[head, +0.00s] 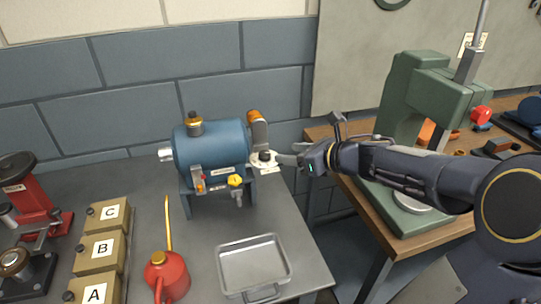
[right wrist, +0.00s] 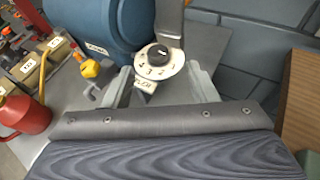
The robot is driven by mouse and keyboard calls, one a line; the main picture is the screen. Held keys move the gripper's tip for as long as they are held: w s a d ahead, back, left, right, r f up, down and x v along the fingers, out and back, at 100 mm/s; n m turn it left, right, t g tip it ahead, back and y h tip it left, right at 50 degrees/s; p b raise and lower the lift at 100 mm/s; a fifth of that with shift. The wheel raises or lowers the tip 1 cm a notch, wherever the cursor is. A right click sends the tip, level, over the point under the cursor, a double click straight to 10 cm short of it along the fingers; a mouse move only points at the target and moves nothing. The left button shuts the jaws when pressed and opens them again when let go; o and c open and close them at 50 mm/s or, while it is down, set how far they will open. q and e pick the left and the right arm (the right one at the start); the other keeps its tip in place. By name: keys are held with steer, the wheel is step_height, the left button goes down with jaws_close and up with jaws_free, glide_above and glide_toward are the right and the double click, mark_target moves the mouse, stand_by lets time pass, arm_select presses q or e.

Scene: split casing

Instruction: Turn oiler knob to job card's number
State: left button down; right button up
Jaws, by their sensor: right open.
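The oiler knob (right wrist: 158,52) is a dark round knob on a white dial with printed numbers (right wrist: 160,70), at the right end of the blue casing. In the head view the white dial (head: 264,160) shows at the casing's right side, and the fingers of my right gripper (head: 284,160) reach it from the right. In the right wrist view my right gripper (right wrist: 163,86) is open, with a finger on either side of the dial's near part; I cannot tell whether they touch it. A white tag (right wrist: 145,88) lies below the dial, its print unclear. My left gripper is not in view.
The blue casing (head: 212,150) stands on the grey bench (head: 200,225). A red oil can (head: 167,275), a metal tray (head: 253,240) and boxes A, B, C (head: 97,250) stand in front and left. A green press (head: 420,100) stands on the wooden table at right.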

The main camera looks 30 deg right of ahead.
mark_target(267, 154)
steer(key=shift+n, duration=0.5)
steer(key=x, duration=0.7)
steer(key=shift+w+a+f, duration=0.2)
steer(key=shift+a+f, duration=0.05)
steer(key=shift+f, duration=0.2)
